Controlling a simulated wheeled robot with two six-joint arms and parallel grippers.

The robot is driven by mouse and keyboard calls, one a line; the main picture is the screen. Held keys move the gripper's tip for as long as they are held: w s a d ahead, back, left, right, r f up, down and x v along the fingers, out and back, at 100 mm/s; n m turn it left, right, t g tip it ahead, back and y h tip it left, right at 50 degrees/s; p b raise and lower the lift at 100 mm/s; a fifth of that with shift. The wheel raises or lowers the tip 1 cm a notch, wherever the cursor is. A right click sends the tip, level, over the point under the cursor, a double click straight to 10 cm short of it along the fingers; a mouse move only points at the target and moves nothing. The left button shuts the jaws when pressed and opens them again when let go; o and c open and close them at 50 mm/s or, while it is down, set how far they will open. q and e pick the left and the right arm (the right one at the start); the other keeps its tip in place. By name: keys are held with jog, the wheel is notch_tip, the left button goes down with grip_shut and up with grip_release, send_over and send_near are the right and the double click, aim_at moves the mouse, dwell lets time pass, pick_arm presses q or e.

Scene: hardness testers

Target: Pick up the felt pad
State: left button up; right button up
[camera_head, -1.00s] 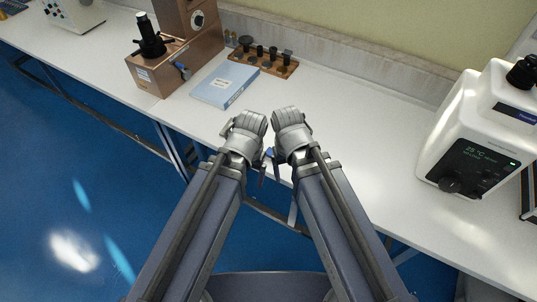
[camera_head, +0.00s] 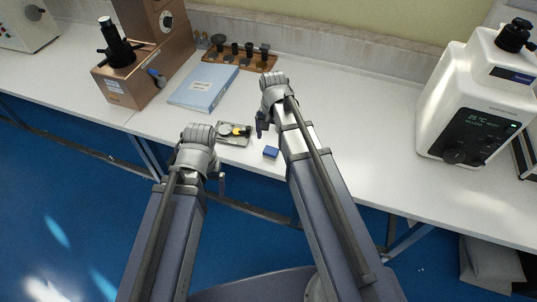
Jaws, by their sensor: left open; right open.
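A small dark blue block (camera_head: 271,152), which looks like the felt pad, lies on the white bench near its front edge. My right gripper (camera_head: 262,125) is above the bench, up and slightly left of the block in the picture, and apart from it. My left gripper (camera_head: 219,181) is lower left of the block, by the bench's front edge. Both grippers are open with nothing seen in them. Their fingertips are small and partly hidden by the wrists.
A small grey tray (camera_head: 225,139) with a yellow and black item lies left of the block. Behind are a blue binder (camera_head: 203,88), a wooden rack (camera_head: 240,59) and a copper-coloured tester (camera_head: 125,84). A white machine (camera_head: 467,117) stands right. The bench between is clear.

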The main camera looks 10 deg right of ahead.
aim_at(271, 150)
jog(key=shift+s+a+f+b, duration=0.1)
jog(key=shift+a+f+b, duration=0.05)
jog(key=shift+f+b, duration=1.55)
jog(key=shift+s+a+f+b, duration=0.1)
jog(key=shift+f+b, duration=1.4)
jog(key=shift+f, duration=0.35)
jog(key=shift+r, duration=0.1)
jog(key=shift+c, duration=0.2)
jog(key=c, duration=1.4)
jog(key=shift+r, duration=0.1)
notch_tip(271, 150, up, 10)
jog(key=p, duration=1)
